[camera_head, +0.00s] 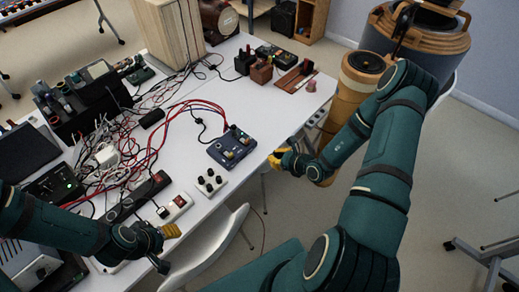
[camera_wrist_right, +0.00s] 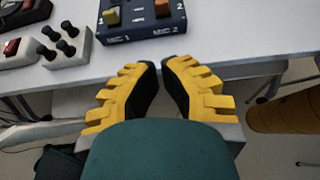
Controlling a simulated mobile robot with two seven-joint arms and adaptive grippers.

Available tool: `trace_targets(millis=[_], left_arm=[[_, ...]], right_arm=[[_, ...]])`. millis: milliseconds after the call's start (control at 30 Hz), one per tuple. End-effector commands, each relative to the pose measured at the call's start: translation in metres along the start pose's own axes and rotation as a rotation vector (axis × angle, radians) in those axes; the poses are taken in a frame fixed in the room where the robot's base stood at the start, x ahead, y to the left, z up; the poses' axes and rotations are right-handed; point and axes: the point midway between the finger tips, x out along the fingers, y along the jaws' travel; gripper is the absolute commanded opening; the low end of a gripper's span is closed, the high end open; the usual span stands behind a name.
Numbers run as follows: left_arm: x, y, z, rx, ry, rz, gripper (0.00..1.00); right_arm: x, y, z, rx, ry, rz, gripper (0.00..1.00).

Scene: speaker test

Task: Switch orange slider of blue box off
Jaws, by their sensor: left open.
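The blue box (camera_head: 220,154) lies on the white table near its front edge, with small yellow-orange sliders on top. In the right wrist view, the blue box (camera_wrist_right: 142,34) is cut off at the top edge; a yellow slider (camera_wrist_right: 111,15) and an orange-brown one (camera_wrist_right: 162,8) show on it. My right gripper (camera_head: 277,159) is right of the box at the table edge; in its wrist view the yellow fingers (camera_wrist_right: 162,66) are empty, tips nearly together, just short of the box's front side. My left gripper (camera_head: 172,231) is open near the front edge, at lower left.
A white box with black knobs (camera_head: 210,181) sits left of the blue box. A power strip with a red switch (camera_head: 176,205) and many tangled cables lie further left. Red and blue cables run to the blue box's back. A white chair (camera_head: 208,245) stands below the edge.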

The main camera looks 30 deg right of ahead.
Motion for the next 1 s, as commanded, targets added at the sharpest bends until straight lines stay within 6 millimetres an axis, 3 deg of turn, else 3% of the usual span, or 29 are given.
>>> trace_targets(millis=[600, 800, 1000], left_arm=[[0.005, -0.002, 0.001, 0.000, 0.000, -0.001, 0.51], [0.005, -0.002, 0.000, 0.000, 0.000, -0.001, 0.51], [0.005, -0.002, 0.001, 0.000, 0.000, -0.001, 0.51]], right_arm=[[0.107, 0.001, 0.006, -0.001, -0.002, 0.001, 0.00], [0.125, 0.000, 0.017, 0.000, 0.000, 0.001, 0.00], [0.131, 0.000, 0.020, -0.001, 0.000, 0.001, 0.00]])
